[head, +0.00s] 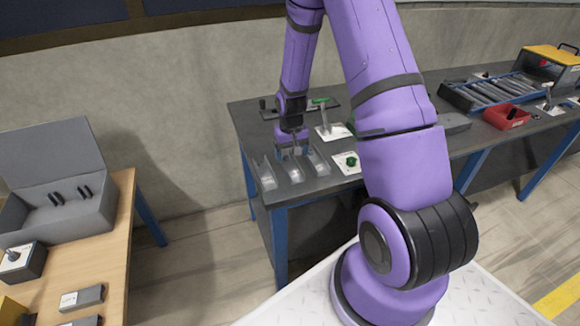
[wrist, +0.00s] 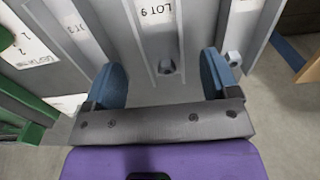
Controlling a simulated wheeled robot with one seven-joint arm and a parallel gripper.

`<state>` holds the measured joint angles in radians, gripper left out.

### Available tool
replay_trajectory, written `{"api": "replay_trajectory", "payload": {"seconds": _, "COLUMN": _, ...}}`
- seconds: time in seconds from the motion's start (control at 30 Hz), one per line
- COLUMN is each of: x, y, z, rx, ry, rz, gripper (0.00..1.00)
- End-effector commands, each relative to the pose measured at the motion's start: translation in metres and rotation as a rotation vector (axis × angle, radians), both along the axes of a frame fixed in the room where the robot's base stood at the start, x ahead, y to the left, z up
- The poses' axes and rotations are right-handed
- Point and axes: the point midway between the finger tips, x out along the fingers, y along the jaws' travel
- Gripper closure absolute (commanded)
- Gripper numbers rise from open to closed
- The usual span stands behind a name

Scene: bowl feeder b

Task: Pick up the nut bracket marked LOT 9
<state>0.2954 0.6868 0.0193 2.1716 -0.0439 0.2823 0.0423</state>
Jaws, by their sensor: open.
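The nut bracket marked LOT 9 (wrist: 151,42) is a grey channel with raised side walls, a white label and a small nut near its close end. In the wrist view it lies between the two blue fingers of my gripper (wrist: 161,78), which is open and empty. The nut sits roughly midway between the fingers, and no contact shows. In the head view my gripper (head: 293,150) points down over the row of brackets at the near left end of the dark table. How high the fingertips are above the bracket is hard to tell.
Similar labelled brackets flank it: one on the left (wrist: 75,30), its label ending in 3, and one on the right (wrist: 236,40) with its own nut. A green part (wrist: 30,118) is further left. On the dark table (head: 240,112), a white plate (head: 345,168) holds a green knob.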

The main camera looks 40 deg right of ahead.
Motion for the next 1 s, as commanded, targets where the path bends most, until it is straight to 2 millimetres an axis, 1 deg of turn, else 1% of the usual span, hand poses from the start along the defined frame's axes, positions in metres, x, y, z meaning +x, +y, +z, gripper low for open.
{"api": "replay_trajectory", "payload": {"seconds": 0.03, "x": 0.000, "y": 0.001, "z": -0.008, "rx": 0.001, "ry": 0.004, "rz": 0.001, "gripper": 0.19}}
{"api": "replay_trajectory", "payload": {"seconds": 0.1, "x": 0.001, "y": 0.002, "z": -0.018, "rx": 0.001, "ry": 0.005, "rz": 0.001, "gripper": 0.19}}
{"api": "replay_trajectory", "payload": {"seconds": 0.2, "x": 0.002, "y": 0.002, "z": -0.031, "rx": 0.001, "ry": 0.004, "rz": 0.001, "gripper": 0.19}}
{"api": "replay_trajectory", "payload": {"seconds": 0.3, "x": 0.002, "y": 0.002, "z": -0.039, "rx": 0.001, "ry": 0.002, "rz": 0.001, "gripper": 0.19}}
{"api": "replay_trajectory", "payload": {"seconds": 0.4, "x": 0.003, "y": 0.002, "z": -0.043, "rx": 0.000, "ry": 0.001, "rz": 0.001, "gripper": 0.19}}
{"api": "replay_trajectory", "payload": {"seconds": 0.6, "x": 0.003, "y": 0.002, "z": -0.043, "rx": 0.000, "ry": 0.001, "rz": 0.001, "gripper": 0.19}}
{"api": "replay_trajectory", "payload": {"seconds": 0.63, "x": 0.003, "y": 0.002, "z": -0.043, "rx": 0.000, "ry": 0.001, "rz": 0.001, "gripper": 0.21}}
{"api": "replay_trajectory", "payload": {"seconds": 0.67, "x": 0.003, "y": 0.002, "z": -0.043, "rx": 0.000, "ry": 0.001, "rz": 0.001, "gripper": 0.28}}
{"api": "replay_trajectory", "payload": {"seconds": 0.7, "x": 0.003, "y": 0.002, "z": -0.043, "rx": 0.000, "ry": 0.001, "rz": 0.001, "gripper": 0.38}}
{"api": "replay_trajectory", "payload": {"seconds": 0.77, "x": 0.003, "y": 0.002, "z": -0.043, "rx": 0.000, "ry": 0.001, "rz": 0.001, "gripper": 0.51}}
{"api": "replay_trajectory", "payload": {"seconds": 0.8, "x": 0.003, "y": 0.002, "z": -0.043, "rx": 0.000, "ry": 0.001, "rz": 0.001, "gripper": 0.60}}
{"api": "replay_trajectory", "payload": {"seconds": 0.87, "x": 0.003, "y": 0.002, "z": -0.043, "rx": 0.000, "ry": 0.001, "rz": 0.001, "gripper": 0.74}}
{"api": "replay_trajectory", "payload": {"seconds": 0.9, "x": 0.003, "y": 0.002, "z": -0.043, "rx": 0.000, "ry": 0.001, "rz": 0.001, "gripper": 0.76}}
{"api": "replay_trajectory", "payload": {"seconds": 1.0, "x": 0.003, "y": 0.002, "z": -0.043, "rx": 0.000, "ry": 0.001, "rz": 0.001, "gripper": 0.76}}
